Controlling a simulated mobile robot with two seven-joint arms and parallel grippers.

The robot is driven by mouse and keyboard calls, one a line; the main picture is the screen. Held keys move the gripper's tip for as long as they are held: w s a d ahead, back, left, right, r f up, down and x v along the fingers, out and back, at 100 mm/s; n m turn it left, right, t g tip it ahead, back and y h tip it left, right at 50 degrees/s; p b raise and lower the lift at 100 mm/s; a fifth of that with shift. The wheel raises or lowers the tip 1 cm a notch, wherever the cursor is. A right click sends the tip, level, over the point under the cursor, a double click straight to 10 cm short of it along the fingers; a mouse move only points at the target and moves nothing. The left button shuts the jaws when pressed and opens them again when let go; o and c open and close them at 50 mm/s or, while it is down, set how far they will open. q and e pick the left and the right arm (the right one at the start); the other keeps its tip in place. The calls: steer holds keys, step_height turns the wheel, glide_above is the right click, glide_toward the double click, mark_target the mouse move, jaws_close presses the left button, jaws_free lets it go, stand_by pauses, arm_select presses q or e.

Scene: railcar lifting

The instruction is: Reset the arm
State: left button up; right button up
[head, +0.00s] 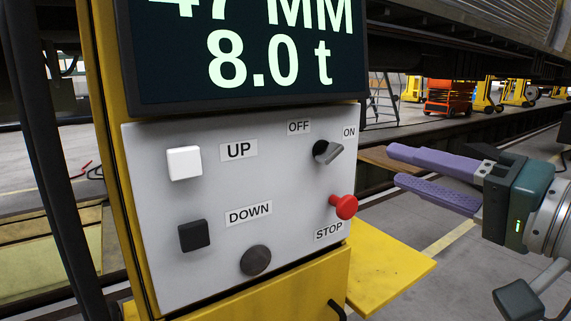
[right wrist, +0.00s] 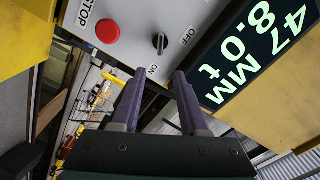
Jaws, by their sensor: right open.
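My right gripper (head: 391,163) is open and empty, to the right of the control panel (head: 217,275). Its two purple fingers point left toward the panel and are apart from it. In the right wrist view the open fingers (right wrist: 158,75) point toward the rotary OFF/ON switch (right wrist: 160,43). In the head view this switch (head: 328,152) has its handle tilted toward the ON label. The red STOP button (head: 345,206) sits below it. A white UP button (head: 184,163) and a black DOWN button (head: 194,235) are on the left. My left gripper is not in view.
A display (head: 240,93) above the panel reads 47 MM and 8.0 t. A yellow plate (head: 390,268) juts out at the lower right. A dark round knob (head: 255,260) sits low on the panel. An orange machine (head: 449,97) stands far behind.

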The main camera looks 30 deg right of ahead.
steer(key=s+a+f+n+g+y, duration=0.25)
steer(key=a+f+n+g, duration=0.2)
steer(key=a, duration=0.35)
steer(key=s+a+f+n+g+h+p, duration=0.3)
steer(key=s+a+f+n+g, duration=0.2)
steer(key=s+f+n+g, duration=0.6)
step_height(320, 180, up, 39)
steer(key=s+m+t+p, duration=0.1)
steer(key=s+m+p, duration=0.1)
steer(key=p, duration=3.5)
steer(key=shift+s+d+f+p, duration=0.2)
steer(key=shift+s+d+p, duration=0.1)
steer(key=shift+s+d, duration=0.15)
steer(key=shift+h, duration=0.25)
